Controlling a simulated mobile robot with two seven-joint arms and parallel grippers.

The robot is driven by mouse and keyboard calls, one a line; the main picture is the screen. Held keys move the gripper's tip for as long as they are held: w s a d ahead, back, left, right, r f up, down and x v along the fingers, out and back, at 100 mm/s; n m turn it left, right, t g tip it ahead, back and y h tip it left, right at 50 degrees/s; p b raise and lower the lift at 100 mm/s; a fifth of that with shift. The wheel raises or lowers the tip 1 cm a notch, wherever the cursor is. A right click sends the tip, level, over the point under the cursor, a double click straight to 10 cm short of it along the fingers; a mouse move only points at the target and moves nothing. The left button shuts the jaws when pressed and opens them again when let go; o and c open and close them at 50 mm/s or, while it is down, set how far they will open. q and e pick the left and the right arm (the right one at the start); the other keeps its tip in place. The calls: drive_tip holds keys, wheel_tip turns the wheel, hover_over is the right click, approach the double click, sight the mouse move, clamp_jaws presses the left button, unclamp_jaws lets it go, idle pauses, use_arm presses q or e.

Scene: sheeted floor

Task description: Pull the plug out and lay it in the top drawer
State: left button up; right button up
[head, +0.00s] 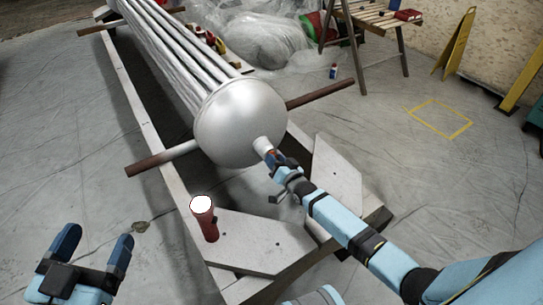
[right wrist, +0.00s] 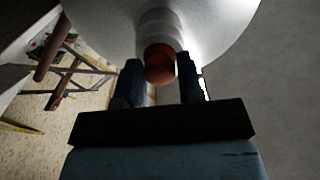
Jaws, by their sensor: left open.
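The plug (right wrist: 160,66) is a reddish-brown rounded piece at the end of a pale nozzle (head: 263,146) on the silver domed tank (head: 238,118). My right gripper (head: 278,163) is at this nozzle. In the right wrist view its two fingers (right wrist: 161,84) stand on either side of the plug, close against it, and appear shut on it. The plug still sits against the nozzle. My left gripper (head: 93,252) is open and empty at the lower left, away from the tank. No drawer can be made out in either view.
A red upright tube with a white top (head: 204,218) stands on the pale frame (head: 255,243) below the tank. Rusty bars (head: 320,93) stick out sideways. A wooden stand (head: 375,20), yellow sign (head: 455,42) and teal object (head: 536,115) are farther right. Sheeted floor lies open at the right.

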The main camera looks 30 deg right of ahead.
drive_tip(key=c, duration=0.5)
drive_tip(key=o, duration=0.4)
clamp_jaws()
drive_tip(key=shift+s+d+p, duration=0.2)
drive_tip(key=shift+s+p, duration=0.65)
drive_tip(key=shift+s, duration=0.4)
drive_tip(key=shift+s+d+p, duration=0.15)
drive_tip(key=shift+s+p, duration=0.65)
drive_tip(key=shift+s, duration=0.4)
drive_tip(key=shift+s, duration=0.2)
drive_tip(key=shift+s+d+p, duration=0.15)
drive_tip(key=shift+s+p, duration=0.5)
drive_tip(key=shift+s, duration=0.3)
drive_tip(key=shift+s+d+p, duration=0.15)
drive_tip(key=shift+s+p, duration=0.45)
drive_tip(key=shift+s, duration=0.3)
